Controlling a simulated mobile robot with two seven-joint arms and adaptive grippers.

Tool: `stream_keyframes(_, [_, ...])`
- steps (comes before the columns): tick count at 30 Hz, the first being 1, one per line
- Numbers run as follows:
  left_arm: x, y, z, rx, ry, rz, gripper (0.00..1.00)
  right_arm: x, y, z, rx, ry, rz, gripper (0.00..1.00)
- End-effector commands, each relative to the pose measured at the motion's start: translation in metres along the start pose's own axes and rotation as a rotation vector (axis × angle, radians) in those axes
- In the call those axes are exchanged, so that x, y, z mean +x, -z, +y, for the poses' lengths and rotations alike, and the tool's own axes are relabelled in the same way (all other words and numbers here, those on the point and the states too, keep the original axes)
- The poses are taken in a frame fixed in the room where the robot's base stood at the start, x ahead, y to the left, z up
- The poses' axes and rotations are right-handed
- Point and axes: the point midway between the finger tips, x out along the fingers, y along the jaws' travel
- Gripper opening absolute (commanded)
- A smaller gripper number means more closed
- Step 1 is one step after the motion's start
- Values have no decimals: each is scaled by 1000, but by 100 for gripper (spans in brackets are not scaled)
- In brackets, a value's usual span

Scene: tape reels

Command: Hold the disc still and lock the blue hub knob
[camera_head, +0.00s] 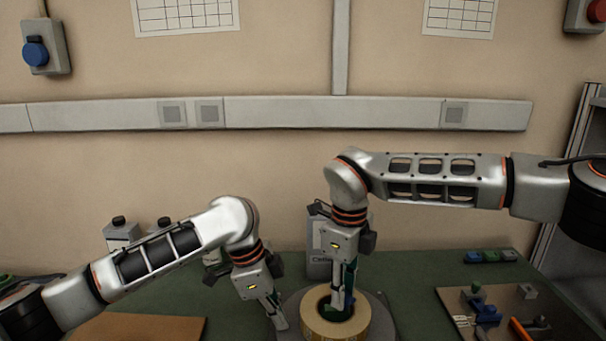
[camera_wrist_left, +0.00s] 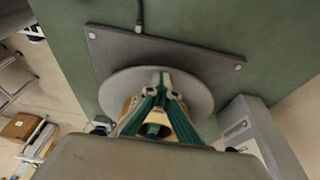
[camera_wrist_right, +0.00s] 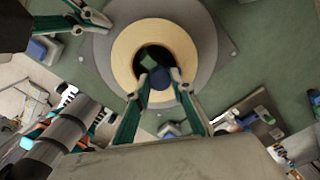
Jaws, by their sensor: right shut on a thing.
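A grey round disc (camera_head: 381,311) lies on the bench with a pale yellow tape reel (camera_head: 362,318) on it. The right wrist view shows the reel (camera_wrist_right: 199,46) from above, with the blue hub knob (camera_wrist_right: 160,77) and a green part inside its dark hole. My right gripper (camera_head: 343,303) points down into the hole, its fingers (camera_wrist_right: 159,84) on both sides of the knob and shut on it. My left gripper (camera_head: 279,325) points down at the disc's left side. In the left wrist view its fingertips (camera_wrist_left: 163,78) come close together over the disc (camera_wrist_left: 116,87); contact is unclear.
The disc stands on a grey base plate (camera_wrist_left: 205,62) with a cable. A grey box (camera_head: 318,250) stands behind the reel. A brown board (camera_head: 140,327) lies left; a tray (camera_head: 527,300) with small parts and tools lies right. Green bench shows between.

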Motion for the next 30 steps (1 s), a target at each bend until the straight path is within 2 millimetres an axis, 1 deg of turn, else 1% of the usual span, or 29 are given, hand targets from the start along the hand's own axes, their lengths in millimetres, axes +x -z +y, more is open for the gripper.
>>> stream_keyframes(1, [8,-7,2,-4,-9,-14,0,3,3,1,61,-5,9,4])
stream_keyframes(9, [8,-7,2,-3,-9,-14,0,4,3,1,399,-4,10,4])
stream_keyframes(12, [8,-7,2,-3,-9,-14,0,4,2,1,484,-4,10,4])
stream_keyframes(16, [8,-7,2,-3,-9,-14,0,4,2,2,526,-4,10,4])
stream_keyframes(23, [8,-6,2,-3,-9,-14,0,4,2,2,527,-5,11,4])
stream_keyframes(26, [8,-6,2,-3,-9,-14,0,4,2,2,579,-5,11,4])
stream_keyframes(27, [8,-6,2,-3,-9,-14,0,4,2,2,605,-4,11,26])
stream_keyframes(28, [8,-6,2,-3,-9,-14,0,4,2,2,601,-4,11,31])
stream_keyframes(30, [8,-6,2,-3,-9,-13,0,3,2,2,599,-4,9,31])
